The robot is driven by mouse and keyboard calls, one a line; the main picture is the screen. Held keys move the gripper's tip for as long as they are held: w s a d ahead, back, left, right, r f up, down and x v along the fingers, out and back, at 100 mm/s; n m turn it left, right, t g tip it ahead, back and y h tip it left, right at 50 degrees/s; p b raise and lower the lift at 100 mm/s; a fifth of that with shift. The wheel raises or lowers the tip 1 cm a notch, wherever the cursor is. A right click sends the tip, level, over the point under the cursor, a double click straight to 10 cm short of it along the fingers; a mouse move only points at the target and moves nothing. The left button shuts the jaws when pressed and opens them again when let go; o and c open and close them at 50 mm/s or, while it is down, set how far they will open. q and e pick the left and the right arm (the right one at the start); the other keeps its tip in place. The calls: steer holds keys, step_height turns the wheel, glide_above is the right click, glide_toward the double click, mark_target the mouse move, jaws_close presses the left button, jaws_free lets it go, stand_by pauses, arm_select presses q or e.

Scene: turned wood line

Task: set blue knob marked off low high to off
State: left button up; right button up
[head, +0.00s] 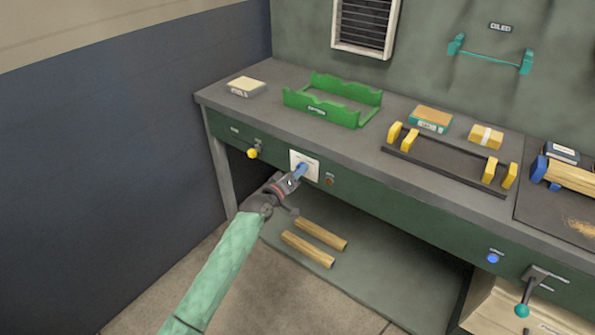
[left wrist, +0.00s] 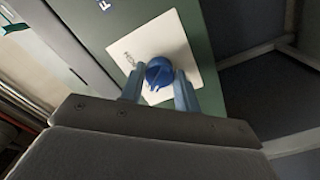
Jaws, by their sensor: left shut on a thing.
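The blue knob (left wrist: 158,74) sits on a white plate (left wrist: 185,38) on the green front of the bench. In the head view the knob (head: 301,168) is partly hidden by my gripper, and the white plate (head: 312,163) shows around it. My left gripper (head: 296,174) is shut on the knob. In the left wrist view its two blue fingers (left wrist: 156,88) stand on either side of the knob. The plate's markings are small and partly covered, so I cannot read the knob's setting. My right gripper is not in view.
A yellow knob (head: 253,153) is left of the plate and a small red-brown button (head: 329,179) right of it. A green rack (head: 333,99) and a black rack with yellow posts (head: 445,160) stand on the bench top. Two wooden bars (head: 314,242) lie on the lower shelf.

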arm_select(q)
steer(key=shift+n, duration=0.8)
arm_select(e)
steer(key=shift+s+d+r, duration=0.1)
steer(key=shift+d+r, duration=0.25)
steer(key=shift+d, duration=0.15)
arm_select(q)
steer(key=o, duration=1)
steer(key=v, duration=0.8)
steer(key=shift+w, duration=0.1)
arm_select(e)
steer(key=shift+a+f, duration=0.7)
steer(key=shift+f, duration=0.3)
